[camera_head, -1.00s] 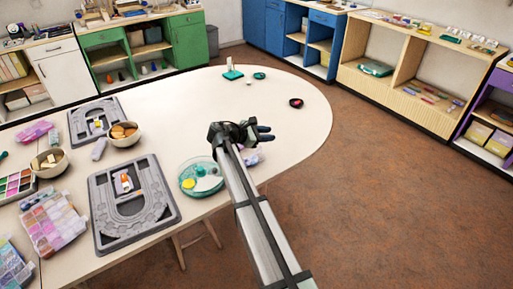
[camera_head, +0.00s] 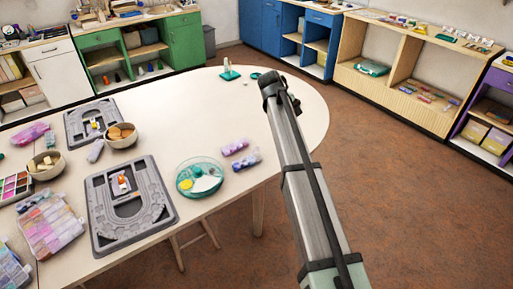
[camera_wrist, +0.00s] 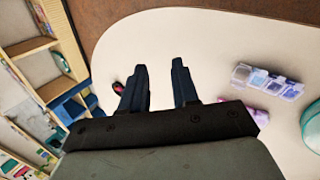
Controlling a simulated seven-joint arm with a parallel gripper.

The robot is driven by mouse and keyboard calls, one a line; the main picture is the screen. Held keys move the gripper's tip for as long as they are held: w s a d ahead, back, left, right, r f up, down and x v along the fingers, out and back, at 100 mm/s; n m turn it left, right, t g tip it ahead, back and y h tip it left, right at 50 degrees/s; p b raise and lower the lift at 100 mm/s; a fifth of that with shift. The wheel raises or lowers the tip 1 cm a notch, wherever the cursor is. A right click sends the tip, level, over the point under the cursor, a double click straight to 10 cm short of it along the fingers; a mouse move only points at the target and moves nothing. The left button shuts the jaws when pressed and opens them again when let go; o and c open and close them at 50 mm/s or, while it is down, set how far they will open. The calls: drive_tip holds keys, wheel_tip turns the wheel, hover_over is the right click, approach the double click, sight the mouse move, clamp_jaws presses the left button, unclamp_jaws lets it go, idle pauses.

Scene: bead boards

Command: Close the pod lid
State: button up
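My gripper (camera_wrist: 162,88) is open in the wrist view, with its two dark fingers apart and nothing seen between them. In the head view it (camera_head: 270,84) is over the far right part of the table. A small dark item with a red inside (camera_wrist: 118,88) is beside the left finger, partly hidden by it; my arm hides it in the head view. Two lilac compartment strips lie near the table's front edge, one farther back (camera_head: 235,147) and one nearer (camera_head: 244,161). One strip (camera_wrist: 268,82) shows clear lids in the wrist view. I cannot tell which is the pod.
A round teal-rimmed dish (camera_head: 199,190) is left of the strips. A teal stand (camera_head: 229,75) and a small teal item (camera_head: 255,76) are near the far edge. Grey bead boards (camera_head: 152,225) fill the left. The table's middle (camera_head: 190,115) is clear.

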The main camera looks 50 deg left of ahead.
drive_tip(key=s+a+f+m+g+y, duration=0.1)
drive_tip(key=s+a+m+g, duration=0.1)
drive_tip(key=s+m+g, duration=0.3)
drive_tip(key=m+y, duration=0.1)
drive_tip(key=m, duration=1.5)
approach(256, 147)
drive_tip(key=shift+g, duration=0.4)
drive_tip(key=x, duration=0.6)
drive_tip(key=w+x, duration=0.1)
drive_tip(key=x, duration=0.3)
drive_tip(key=shift+a+f, duration=0.1)
drive_tip(key=shift+c, duration=0.4)
clamp_jaws()
